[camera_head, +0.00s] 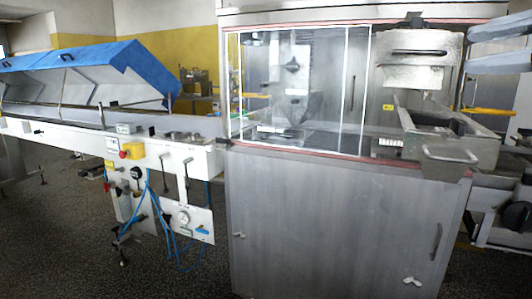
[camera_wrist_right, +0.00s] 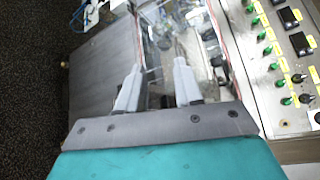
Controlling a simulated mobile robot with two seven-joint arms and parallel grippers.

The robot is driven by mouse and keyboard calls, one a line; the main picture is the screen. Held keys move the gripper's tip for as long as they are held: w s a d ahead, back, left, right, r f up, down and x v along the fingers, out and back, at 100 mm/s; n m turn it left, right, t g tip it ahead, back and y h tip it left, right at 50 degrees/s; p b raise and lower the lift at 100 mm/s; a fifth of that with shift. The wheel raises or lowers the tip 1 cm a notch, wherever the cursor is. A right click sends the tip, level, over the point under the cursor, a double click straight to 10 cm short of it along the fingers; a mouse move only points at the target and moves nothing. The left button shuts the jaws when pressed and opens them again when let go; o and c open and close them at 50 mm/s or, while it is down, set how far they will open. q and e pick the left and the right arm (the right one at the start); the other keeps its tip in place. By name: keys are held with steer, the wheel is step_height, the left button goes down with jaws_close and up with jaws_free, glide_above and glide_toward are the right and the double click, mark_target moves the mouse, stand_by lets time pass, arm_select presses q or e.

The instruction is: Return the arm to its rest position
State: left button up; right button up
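My right gripper (camera_wrist_right: 156,78) shows in the right wrist view. Its two pale grey fingers stand apart with a clear gap, and nothing is held between them. Beyond the fingers lie clear panels and a red-edged part of a machine; I cannot tell how far off they are. In the head view, two pale grey bars (camera_head: 500,62) at the upper right edge look like gripper fingers, but I cannot tell for sure. My left gripper is in neither view.
A steel enrober cabinet (camera_head: 325,220) with clear doors fills the centre and right. A white conveyor with blue covers (camera_head: 145,68) stands left. A control panel (camera_wrist_right: 291,72) with green knobs is right in the wrist view. Dark speckled floor (camera_head: 55,235) is open at lower left.

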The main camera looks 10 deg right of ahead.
steer(key=w+a+f+m+g+y+p, duration=0.3)
steer(key=w+a+f+m+y, duration=0.4)
steer(key=a+f+m+y, duration=0.3)
step_height(320, 180, down, 16)
steer(key=w+m+t+h+p, duration=0.25)
steer(key=m+t+h, duration=0.35)
steer(key=m, duration=1.4)
steer(key=s+f+m+g+h+p, duration=0.1)
steer(key=s+f+m+h, duration=0.25)
steer(key=f+m, duration=0.45)
steer(key=s+f+m+g+h+p, duration=0.1)
steer(key=s+f+m+h+p, duration=0.2)
steer(key=f+m, duration=0.5)
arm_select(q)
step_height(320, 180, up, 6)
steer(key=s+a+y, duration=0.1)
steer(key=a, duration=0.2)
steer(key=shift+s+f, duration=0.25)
arm_select(e)
steer(key=s+a+f+m+g, duration=0.2)
steer(key=s+f+m, duration=0.1)
steer(key=s+f, duration=0.3)
steer(key=s+a+f+m+g+h, duration=0.1)
steer(key=s+a+f+m+g, duration=0.1)
steer(key=s+f, duration=0.4)
steer(key=shift+a+f+m+g, duration=0.4)
steer(key=shift+f+m+g, duration=0.1)
steer(key=shift+m, duration=0.1)
